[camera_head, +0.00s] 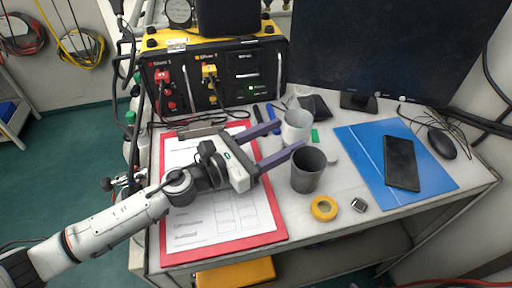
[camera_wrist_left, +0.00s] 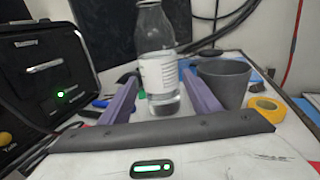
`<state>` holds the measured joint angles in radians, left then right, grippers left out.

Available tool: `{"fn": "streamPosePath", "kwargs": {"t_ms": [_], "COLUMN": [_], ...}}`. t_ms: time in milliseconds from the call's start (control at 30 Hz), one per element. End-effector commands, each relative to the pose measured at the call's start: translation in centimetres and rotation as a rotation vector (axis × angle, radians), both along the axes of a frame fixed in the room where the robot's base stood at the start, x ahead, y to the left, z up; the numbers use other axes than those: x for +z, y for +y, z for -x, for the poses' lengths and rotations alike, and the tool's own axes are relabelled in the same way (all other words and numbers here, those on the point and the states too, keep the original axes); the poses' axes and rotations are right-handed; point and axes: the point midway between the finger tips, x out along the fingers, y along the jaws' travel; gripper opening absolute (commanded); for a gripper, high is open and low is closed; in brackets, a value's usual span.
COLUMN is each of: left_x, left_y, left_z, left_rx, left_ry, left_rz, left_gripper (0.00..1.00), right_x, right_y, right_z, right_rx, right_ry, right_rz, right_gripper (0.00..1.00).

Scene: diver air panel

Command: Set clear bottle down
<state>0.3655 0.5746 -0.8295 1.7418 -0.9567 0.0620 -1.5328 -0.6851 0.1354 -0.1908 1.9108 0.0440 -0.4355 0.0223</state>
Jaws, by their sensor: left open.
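The clear bottle (camera_wrist_left: 158,60) with a white label stands upright on the table, between the fingers of my left gripper (camera_wrist_left: 153,90) in the wrist view. Its top is cut off by the frame edge there. In the head view the bottle (camera_head: 297,123) shows pale near the fingertips, behind the grey cup. My left gripper (camera_head: 290,134) is open, its purple fingers on either side of the bottle; whether they touch it I cannot tell. My right gripper is not in view.
A dark grey cup (camera_head: 307,170) stands close beside the near finger. Yellow tape (camera_head: 324,208), a small metal piece (camera_head: 359,204) and a blue folder (camera_head: 371,146) with a black phone (camera_head: 402,163) lie to the right. A red clipboard (camera_head: 270,233) lies under my arm. The air panel (camera_head: 235,75) stands behind.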

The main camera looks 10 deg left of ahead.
Motion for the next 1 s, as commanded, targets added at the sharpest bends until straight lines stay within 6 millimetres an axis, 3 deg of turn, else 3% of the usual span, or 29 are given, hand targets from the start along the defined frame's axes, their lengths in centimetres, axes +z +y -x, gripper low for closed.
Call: {"fn": "streamPosePath", "kwargs": {"t_ms": [200, 400, 1000], "left_x": [-0.5, -0.3, 0.0], "left_y": [3.8, 6.1, 6.8], "left_z": [3.4, 5.4, 6.1], "left_rx": [0.0, 0.001, 0.0], "left_ry": [0.001, 0.001, -0.001], "left_rz": [-0.003, 0.0, -0.001], "left_gripper": [0.57, 0.57, 0.57], "right_x": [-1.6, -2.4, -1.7], "right_y": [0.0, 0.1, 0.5], "right_z": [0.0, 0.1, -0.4], "right_rx": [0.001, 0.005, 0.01], "right_ry": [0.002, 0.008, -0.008], "right_rz": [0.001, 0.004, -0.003], "right_gripper": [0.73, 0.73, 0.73]}}
